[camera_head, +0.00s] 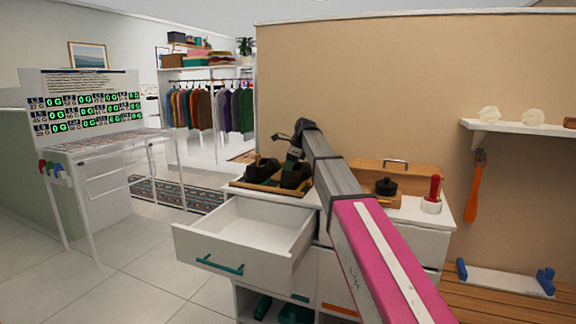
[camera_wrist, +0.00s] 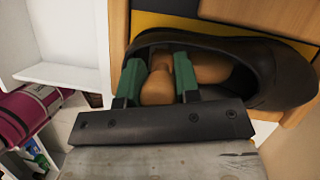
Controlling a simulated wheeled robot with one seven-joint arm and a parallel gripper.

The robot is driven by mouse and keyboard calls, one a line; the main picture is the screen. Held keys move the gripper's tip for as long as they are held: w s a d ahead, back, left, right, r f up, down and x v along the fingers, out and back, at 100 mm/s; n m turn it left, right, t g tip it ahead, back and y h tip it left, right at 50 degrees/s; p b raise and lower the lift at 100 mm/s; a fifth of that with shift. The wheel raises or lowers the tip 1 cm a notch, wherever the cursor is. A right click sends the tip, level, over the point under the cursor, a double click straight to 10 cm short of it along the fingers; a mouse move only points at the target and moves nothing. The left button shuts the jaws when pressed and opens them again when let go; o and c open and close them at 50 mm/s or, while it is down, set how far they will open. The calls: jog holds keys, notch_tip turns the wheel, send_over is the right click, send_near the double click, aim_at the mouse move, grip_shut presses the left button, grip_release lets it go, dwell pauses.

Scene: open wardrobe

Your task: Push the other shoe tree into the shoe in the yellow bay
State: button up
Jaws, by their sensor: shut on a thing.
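My gripper (camera_wrist: 157,62) has its two green fingers closed around a light-brown wooden shoe tree (camera_wrist: 157,86) in the wrist view. More of the wood shows to the right, inside the opening of a dark shoe (camera_wrist: 285,82). How deep it sits cannot be told. The shoe lies across the yellow bay (camera_wrist: 145,20), whose yellow floor shows behind it. In the head view my gripper (camera_head: 298,138) is over the right one of two dark shoes (camera_head: 294,176). The other shoe (camera_head: 262,168) is to its left. The shoe tree is not clear there.
The shoes stand on a wooden tray atop a white cabinet. An open, empty drawer (camera_head: 245,226) juts out below. A wooden box (camera_head: 398,172), a black round item (camera_head: 387,187) and a red item (camera_head: 434,190) stand right of my arm.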

jog(key=shift+w+d+f, duration=0.1)
jog(key=shift+w+d, duration=0.2)
jog(key=shift+w, duration=0.5)
jog(key=shift+w+d, duration=0.25)
jog(key=shift+w, duration=0.5)
jog(key=shift+w+d+f, duration=0.1)
jog(key=shift+w, duration=0.4)
dwell(0.4)
jog(key=o, duration=0.7)
jog(key=shift+c, duration=1.1)
jog(key=shift+o, duration=0.2)
jog(key=o, duration=0.3)
jog(key=shift+w+r, duration=0.1)
jog(key=shift+r, duration=0.4)
jog(key=shift+s+r, duration=0.2)
jog(key=shift+r, duration=3.8)
